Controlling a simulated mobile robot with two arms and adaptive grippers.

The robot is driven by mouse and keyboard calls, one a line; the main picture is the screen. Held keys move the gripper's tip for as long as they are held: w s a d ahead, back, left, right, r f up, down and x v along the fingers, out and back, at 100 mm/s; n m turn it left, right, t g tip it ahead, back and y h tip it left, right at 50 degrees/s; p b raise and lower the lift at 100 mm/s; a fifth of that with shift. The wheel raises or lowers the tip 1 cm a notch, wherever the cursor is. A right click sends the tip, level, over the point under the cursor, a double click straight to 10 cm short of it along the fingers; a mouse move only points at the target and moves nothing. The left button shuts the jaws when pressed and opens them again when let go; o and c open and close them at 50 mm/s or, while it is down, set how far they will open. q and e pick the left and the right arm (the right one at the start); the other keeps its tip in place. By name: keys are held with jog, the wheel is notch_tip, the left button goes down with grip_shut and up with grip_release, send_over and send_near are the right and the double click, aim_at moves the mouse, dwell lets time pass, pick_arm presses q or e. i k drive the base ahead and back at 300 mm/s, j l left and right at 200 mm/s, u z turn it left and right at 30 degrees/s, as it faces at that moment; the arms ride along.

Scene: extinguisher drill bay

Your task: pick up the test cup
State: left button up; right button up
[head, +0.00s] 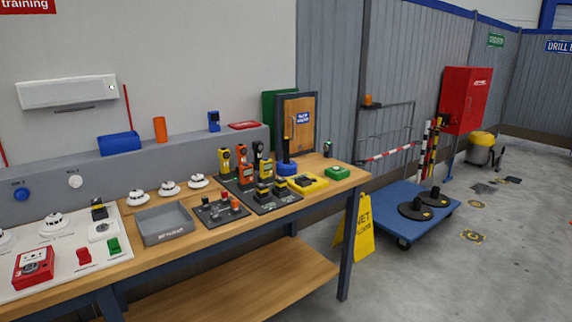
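No thing in the head view is clearly marked as the test cup, and I cannot tell which it is. An orange upright cylinder (160,129) stands on the grey ledge behind the workbench. A round blue piece (287,168) with a dark upright stem stands near the bench's right end, in front of a small wooden door panel (300,122). Several white round detectors (169,187) sit on the wooden workbench (150,262). Neither of my grippers is in view.
A grey tray (164,223) and dark boards with handheld meters (246,172) crowd the bench. A yellow floor sign (363,232) stands by its right leg. A blue platform cart (385,212) is beyond it. The concrete floor at right is mostly clear.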

aim_at(285, 167)
jog(key=i+l+u, duration=0.15)
jog(key=u, duration=0.2)
jog(key=i+l+u, duration=0.15)
jog(key=u, duration=0.25)
jog(key=i+l, duration=0.05)
